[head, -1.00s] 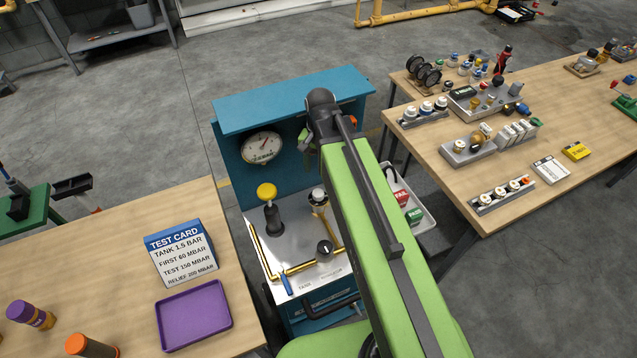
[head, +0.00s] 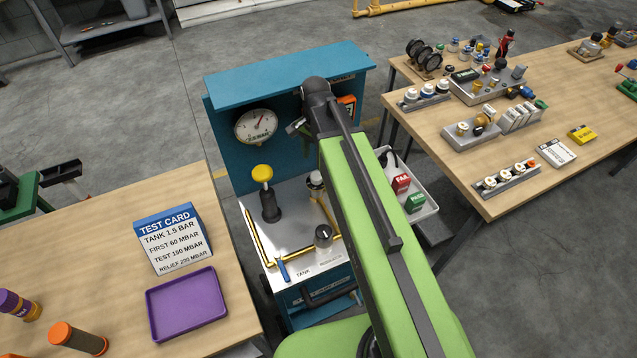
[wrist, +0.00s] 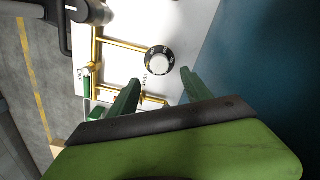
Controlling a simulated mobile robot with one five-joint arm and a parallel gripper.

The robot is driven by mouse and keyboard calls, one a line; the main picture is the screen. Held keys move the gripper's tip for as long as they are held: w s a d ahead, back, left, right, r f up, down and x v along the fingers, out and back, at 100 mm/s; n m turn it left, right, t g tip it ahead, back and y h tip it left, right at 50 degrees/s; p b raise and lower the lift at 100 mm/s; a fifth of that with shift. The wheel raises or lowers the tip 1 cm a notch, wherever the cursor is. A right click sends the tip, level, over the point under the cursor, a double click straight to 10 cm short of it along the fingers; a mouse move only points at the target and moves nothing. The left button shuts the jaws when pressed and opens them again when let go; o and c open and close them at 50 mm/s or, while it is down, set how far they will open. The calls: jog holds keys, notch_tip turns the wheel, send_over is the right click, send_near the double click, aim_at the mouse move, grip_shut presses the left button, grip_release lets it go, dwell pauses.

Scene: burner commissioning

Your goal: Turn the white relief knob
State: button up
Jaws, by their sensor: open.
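My gripper (wrist: 160,78) is open and empty. Its two green fingers point toward the knob from below in the picture, one tip on each side of its line; I cannot tell the height gap. In the head view, a pale-topped fitting (head: 316,181), likely the same knob, is partly hidden by my green arm. My gripper is mostly hidden there, in front of the blue back panel.
The blue test stand (head: 228,160) carries a gauge (head: 256,126), a yellow-topped knob (head: 262,173), a dark regulator knob (head: 323,236) and a blue-handled valve (head: 283,270). A table with a test card (head: 173,240) and purple tray (head: 151,316) stands left; a cluttered table (head: 480,205) stands right.

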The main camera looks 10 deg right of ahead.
aim_at(316, 176)
notch_tip(316, 176, down, 9)
jog(key=b, duration=0.7)
jog(key=shift+r, duration=0.15)
jog(key=shift+r, duration=0.1)
jog(key=shift+c, duration=0.3)
jog(key=c, duration=1.2)
jog(key=shift+d, duration=0.3)
jog(key=shift+a, duration=0.2)
